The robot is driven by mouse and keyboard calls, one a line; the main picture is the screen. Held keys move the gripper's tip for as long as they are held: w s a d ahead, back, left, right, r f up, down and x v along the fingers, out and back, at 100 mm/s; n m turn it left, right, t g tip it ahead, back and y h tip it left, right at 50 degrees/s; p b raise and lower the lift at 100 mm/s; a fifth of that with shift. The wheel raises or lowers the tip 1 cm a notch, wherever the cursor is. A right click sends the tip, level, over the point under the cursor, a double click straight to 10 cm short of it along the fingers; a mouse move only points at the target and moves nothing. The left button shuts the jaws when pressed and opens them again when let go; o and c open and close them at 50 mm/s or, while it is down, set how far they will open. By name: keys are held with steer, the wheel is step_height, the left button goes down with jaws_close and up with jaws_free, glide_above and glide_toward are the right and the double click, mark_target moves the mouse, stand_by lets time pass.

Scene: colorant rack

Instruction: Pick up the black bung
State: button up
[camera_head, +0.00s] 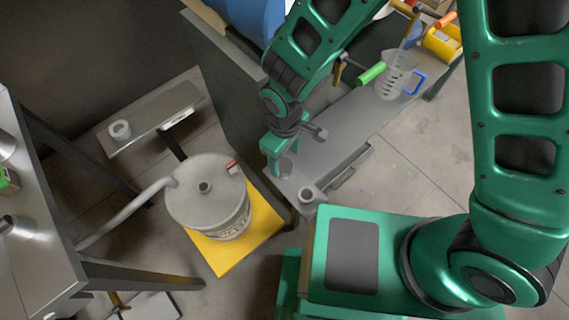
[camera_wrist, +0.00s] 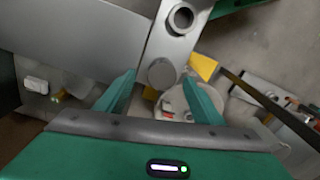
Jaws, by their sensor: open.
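A dark grey round, flat-topped piece, which looks like the black bung (camera_wrist: 161,73), sits near the end of the grey bench. In the wrist view it shows just beyond and between my fingertips. In the head view it is a small dark disc (camera_head: 287,168) beside my gripper (camera_head: 277,163), partly hidden by it. My gripper, with green fingers, also shows in the wrist view (camera_wrist: 160,80). It is open, with nothing between its fingers, and points down over the bench end. I cannot tell the exact height of the fingertips above the bung.
A short grey cup or ring (camera_head: 307,194) stands close to the bung. A pale drum (camera_head: 207,190) with a red-handled cap stands on a yellow base (camera_head: 262,232) left of the bench. A clear jug (camera_head: 395,75) with a blue handle stands farther along the bench (camera_head: 345,120).

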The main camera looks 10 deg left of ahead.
mark_target(283, 164)
steer(key=shift+s+a+f, duration=0.1)
steer(key=shift+f, duration=1.4)
steer(key=shift+a+f, duration=0.1)
steer(key=shift+f, duration=1.4)
steer(key=c, duration=1.1)
